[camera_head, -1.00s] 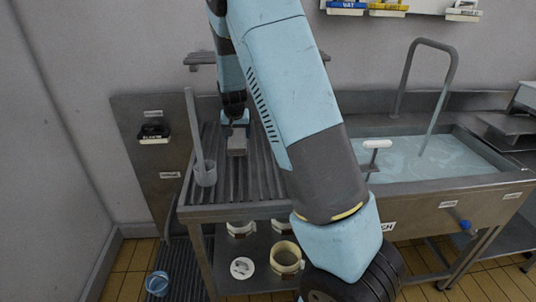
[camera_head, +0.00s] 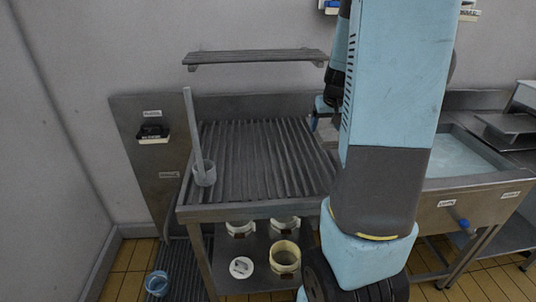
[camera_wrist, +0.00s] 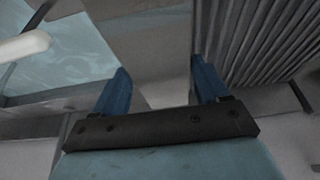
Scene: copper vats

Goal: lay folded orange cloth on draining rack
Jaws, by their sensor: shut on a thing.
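No orange cloth shows in either view. My gripper (camera_head: 319,114) is over the rack's right side, partly hidden behind my arm. In the wrist view my gripper (camera_wrist: 162,88) has its two blue fingers apart, with a plain greyish area between them. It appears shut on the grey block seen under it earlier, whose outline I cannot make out. The rack's ribs (camera_wrist: 260,40) show at the right there.
A slatted wall shelf (camera_head: 255,60) hangs above the rack, empty. The water-filled sink (camera_head: 465,158) is right of my arm.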

